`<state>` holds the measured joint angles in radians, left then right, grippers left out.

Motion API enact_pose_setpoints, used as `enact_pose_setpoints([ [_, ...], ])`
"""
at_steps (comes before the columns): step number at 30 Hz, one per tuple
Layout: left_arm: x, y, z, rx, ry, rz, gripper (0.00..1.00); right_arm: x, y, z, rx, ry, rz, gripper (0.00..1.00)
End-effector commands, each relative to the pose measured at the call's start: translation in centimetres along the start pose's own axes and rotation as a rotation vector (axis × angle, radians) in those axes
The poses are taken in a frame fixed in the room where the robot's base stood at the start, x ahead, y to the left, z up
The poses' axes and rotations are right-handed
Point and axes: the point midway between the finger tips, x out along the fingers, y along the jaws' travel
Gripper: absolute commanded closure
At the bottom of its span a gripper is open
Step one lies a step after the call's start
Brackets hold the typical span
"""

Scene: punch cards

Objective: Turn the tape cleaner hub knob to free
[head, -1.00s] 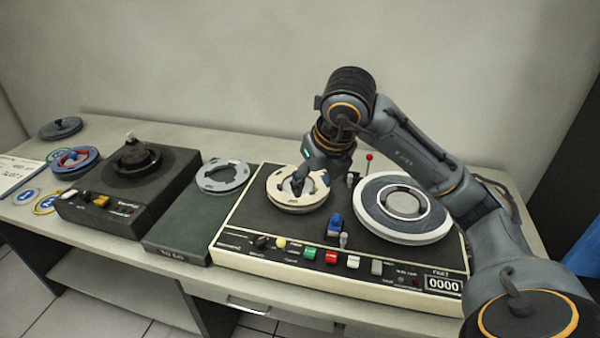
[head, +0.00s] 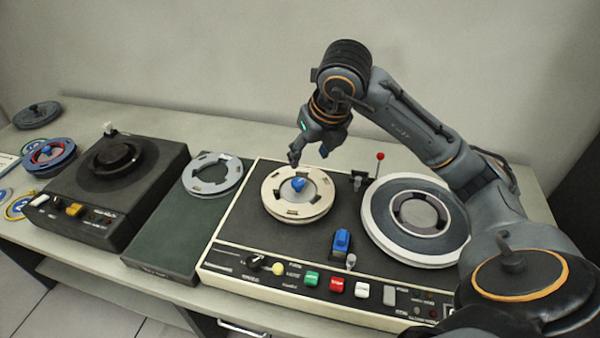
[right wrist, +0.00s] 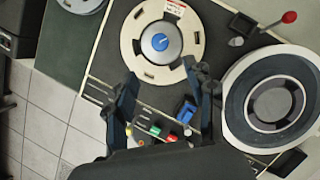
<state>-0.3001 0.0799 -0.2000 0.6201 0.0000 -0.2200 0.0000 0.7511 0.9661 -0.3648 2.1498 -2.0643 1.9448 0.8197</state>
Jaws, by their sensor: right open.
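The tape cleaner (head: 232,220) is a cream-edged machine with a dark top. Its blue hub knob (head: 298,184) sits at the centre of the cream left reel (head: 275,205). In the right wrist view the knob (right wrist: 159,43) shows as a round blue cap with a pale pointer line, in a grey ring. I cannot read its setting. My right gripper (head: 309,154) hangs above and behind the knob in the head view, apart from it. In the right wrist view its fingers (right wrist: 160,72) are spread wide with nothing between them. My left gripper is not in view.
A larger grey-and-white reel (head: 378,238) sits at the right, with a red-tipped lever (head: 380,157) behind it. A blue block-like control (head: 342,241) stands between the reels. Coloured buttons (head: 337,285) line the front. A black machine (head: 150,205) stands at the left.

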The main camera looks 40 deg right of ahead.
Motion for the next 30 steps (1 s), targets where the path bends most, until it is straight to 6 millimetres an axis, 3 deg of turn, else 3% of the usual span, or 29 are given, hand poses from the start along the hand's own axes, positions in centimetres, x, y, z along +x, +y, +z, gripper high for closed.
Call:
enact_pose_setpoints([
  [9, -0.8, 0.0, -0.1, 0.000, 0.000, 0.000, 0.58, 6.8, 0.0, -0.2, 0.000, 0.007, 0.000, 0.46],
  [15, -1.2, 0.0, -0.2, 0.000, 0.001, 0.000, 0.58, 10.1, 0.0, -0.1, 0.001, 0.004, 0.000, 0.46],
  [21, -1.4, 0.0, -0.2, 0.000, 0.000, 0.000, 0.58, 11.7, 0.0, -0.1, -0.001, 0.001, 0.000, 0.46],
  [30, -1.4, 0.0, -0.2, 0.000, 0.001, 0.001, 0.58, 12.0, -0.1, -0.1, -0.001, 0.000, -0.001, 0.46],
])
